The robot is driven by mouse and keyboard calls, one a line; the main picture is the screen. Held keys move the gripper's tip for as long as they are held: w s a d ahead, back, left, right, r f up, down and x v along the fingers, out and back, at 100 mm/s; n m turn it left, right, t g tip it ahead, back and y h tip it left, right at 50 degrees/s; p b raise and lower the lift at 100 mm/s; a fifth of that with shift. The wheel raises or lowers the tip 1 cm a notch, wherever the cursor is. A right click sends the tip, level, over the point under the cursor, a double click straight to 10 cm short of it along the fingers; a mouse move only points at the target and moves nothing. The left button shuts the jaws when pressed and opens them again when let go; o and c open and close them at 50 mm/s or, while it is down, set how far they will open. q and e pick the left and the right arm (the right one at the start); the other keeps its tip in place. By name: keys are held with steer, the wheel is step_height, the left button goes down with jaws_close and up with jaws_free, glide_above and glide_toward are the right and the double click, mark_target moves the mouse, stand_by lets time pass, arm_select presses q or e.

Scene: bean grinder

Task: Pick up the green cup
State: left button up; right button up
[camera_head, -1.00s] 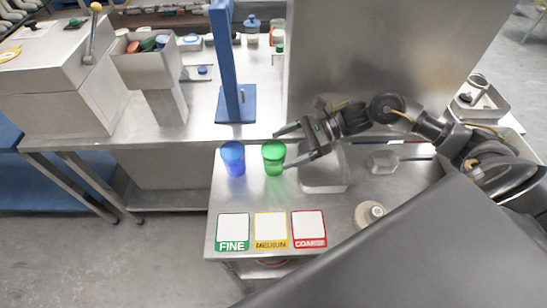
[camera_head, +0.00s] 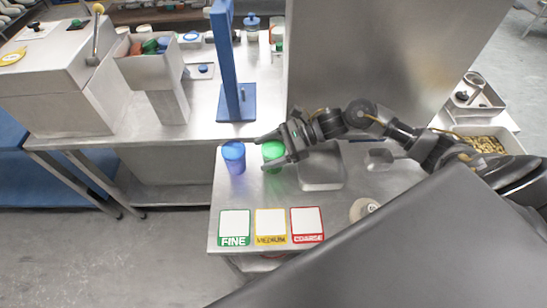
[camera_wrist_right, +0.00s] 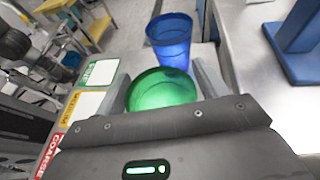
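The green cup (camera_head: 273,151) stands upright on the small metal table, beside the blue cup (camera_head: 233,157) on its left. My right gripper (camera_head: 263,150) reaches in from the right with its fingers apart, one on each side of the green cup. In the right wrist view the green cup (camera_wrist_right: 162,89) sits between the two fingers, with what look like small gaps. The blue cup (camera_wrist_right: 171,42) stands just beyond it. The lower part of the green cup is hidden there. My left gripper is not in view.
A metal tray (camera_head: 322,183) is right of the green cup, under my right arm. FINE (camera_head: 234,228), MEDIUM (camera_head: 270,227) and COARSE (camera_head: 307,225) cards lie along the front edge. A blue stand (camera_head: 237,104) rises behind on the long bench. The table between cups and cards is clear.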

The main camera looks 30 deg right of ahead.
steer(key=c, duration=0.6)
steer(key=shift+c, duration=0.2)
steer(key=shift+r+b, duration=0.35)
steer(key=shift+r, duration=0.05)
steer(key=d+r+b, duration=0.1)
steer(key=r, duration=0.1)
steer(key=s+d+r+b, duration=0.1)
steer(key=r, duration=0.1)
steer(key=s+d+r+b, duration=0.1)
steer(key=d+r, duration=0.1)
steer(key=r, duration=0.1)
steer(key=shift+s+r, duration=0.1)
steer(key=shift+s, duration=0.15)
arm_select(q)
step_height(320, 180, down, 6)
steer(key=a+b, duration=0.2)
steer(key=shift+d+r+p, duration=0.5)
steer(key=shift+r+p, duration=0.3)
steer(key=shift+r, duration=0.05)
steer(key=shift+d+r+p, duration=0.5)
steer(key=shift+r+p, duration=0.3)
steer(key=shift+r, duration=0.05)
arm_select(e)
steer(key=s+d+r, duration=0.5)
steer(key=d, duration=0.2)
steer(key=shift+d, duration=0.4)
